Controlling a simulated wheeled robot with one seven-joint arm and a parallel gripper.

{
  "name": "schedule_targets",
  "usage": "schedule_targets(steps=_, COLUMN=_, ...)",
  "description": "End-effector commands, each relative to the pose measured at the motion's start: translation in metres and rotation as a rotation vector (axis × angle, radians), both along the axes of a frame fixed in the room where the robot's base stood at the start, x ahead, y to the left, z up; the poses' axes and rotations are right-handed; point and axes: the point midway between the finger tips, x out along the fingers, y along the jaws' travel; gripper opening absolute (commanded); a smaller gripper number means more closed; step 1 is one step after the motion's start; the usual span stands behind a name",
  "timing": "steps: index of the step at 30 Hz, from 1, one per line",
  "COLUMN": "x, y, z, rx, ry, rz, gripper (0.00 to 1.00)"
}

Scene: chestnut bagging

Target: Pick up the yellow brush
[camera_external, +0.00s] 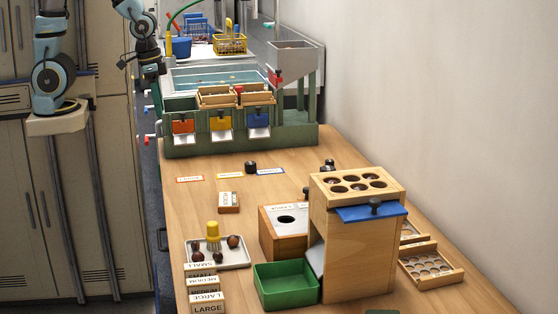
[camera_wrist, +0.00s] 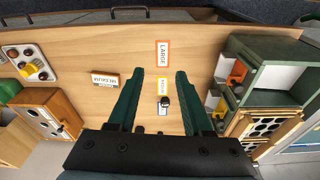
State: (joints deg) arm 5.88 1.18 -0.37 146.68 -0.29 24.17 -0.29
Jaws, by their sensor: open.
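The yellow brush (camera_external: 213,231) stands upright, yellow handle on top, on a small pale tray (camera_external: 239,261) with several brown chestnuts, near the front left of the wooden table. In the wrist view, the brush (camera_wrist: 26,69) shows small at the far left, on the tray. My gripper (camera_wrist: 157,78) is open, with two dark green fingers spread apart and nothing between them. It is above the table and well away from the brush. In the external view my arm hangs at the top left, beyond the table's left edge.
A green bin (camera_external: 286,290), a wooden box with a round hole (camera_external: 270,243) and a tall wooden sorter (camera_external: 362,250) stand right of the tray. Stacked size blocks (camera_external: 207,303) are in front. A green-framed station (camera_external: 240,140) fills the back. The table between has cards and small blocks.

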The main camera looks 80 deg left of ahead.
Motion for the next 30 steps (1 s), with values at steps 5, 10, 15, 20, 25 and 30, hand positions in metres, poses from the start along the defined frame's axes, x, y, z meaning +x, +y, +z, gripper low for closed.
schedule_targets(steps=5, x=0.0, y=0.0, z=0.0, rx=0.0, ry=0.0, rz=0.0, gripper=0.51)
schedule_targets(steps=10, x=0.0, y=0.0, z=0.0, rx=0.0, ry=0.0, rz=0.0, gripper=0.68)
schedule_targets(steps=15, x=0.0, y=0.0, z=0.0, rx=0.0, ry=0.0, rz=0.0, gripper=0.68)
schedule_targets(steps=20, x=0.01, y=-0.015, z=-0.005, rx=-0.019, ry=-0.021, rz=-0.009, gripper=0.68)
schedule_targets(steps=25, x=0.051, y=-0.084, z=-0.026, rx=-0.095, ry=-0.125, rz=-0.03, gripper=0.68)
schedule_targets(steps=30, x=0.088, y=-0.177, z=-0.056, rx=-0.166, ry=-0.277, rz=-0.026, gripper=0.68)
